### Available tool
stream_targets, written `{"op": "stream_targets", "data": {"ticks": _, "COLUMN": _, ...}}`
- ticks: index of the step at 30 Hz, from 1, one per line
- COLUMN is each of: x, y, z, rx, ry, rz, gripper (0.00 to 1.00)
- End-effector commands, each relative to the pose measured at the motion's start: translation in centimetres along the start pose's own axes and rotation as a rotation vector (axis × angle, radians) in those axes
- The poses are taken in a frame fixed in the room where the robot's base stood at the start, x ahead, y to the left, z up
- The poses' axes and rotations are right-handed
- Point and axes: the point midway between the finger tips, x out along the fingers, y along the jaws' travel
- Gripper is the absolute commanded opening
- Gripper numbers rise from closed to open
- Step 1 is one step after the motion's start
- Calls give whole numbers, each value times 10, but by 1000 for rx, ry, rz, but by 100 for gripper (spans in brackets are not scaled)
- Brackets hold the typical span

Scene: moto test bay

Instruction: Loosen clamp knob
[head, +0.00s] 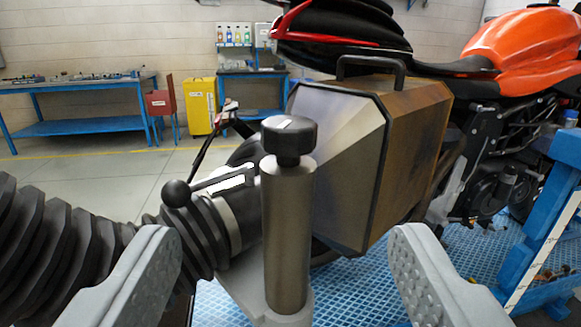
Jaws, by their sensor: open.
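The clamp knob (290,137) is a black faceted knob with a small white mark on its top. It sits on top of an upright grey metal post (288,235), near the middle of the head view. My gripper (285,265) is open, with one grey padded finger at the lower left and the other at the lower right. The post and knob show between the fingers, farther up in the picture; neither finger appears to touch them. The post's foot rests on a grey bracket (245,285).
A black corrugated hose (50,245) and a ball-ended lever (177,193) lie left of the post. A metal pannier (345,150) on the orange motorcycle (525,42) stands close behind. A blue frame (550,210) is at right. Blue benches and a yellow cabinet (201,105) stand far back.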

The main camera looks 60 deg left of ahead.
Motion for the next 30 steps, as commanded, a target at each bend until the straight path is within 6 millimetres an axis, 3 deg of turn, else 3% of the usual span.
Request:
{"op": "stream_targets", "data": {"ticks": 4, "x": 15, "y": -5, "z": 12, "rx": 17, "ry": -26, "rz": -55, "gripper": 67}}
{"op": "stream_targets", "data": {"ticks": 11, "x": 32, "y": -6, "z": 14, "rx": 21, "ry": -31, "rz": -64, "gripper": 67}}
{"op": "stream_targets", "data": {"ticks": 30, "x": 143, "y": -13, "z": 18, "rx": 21, "ry": -30, "rz": -63, "gripper": 67}}
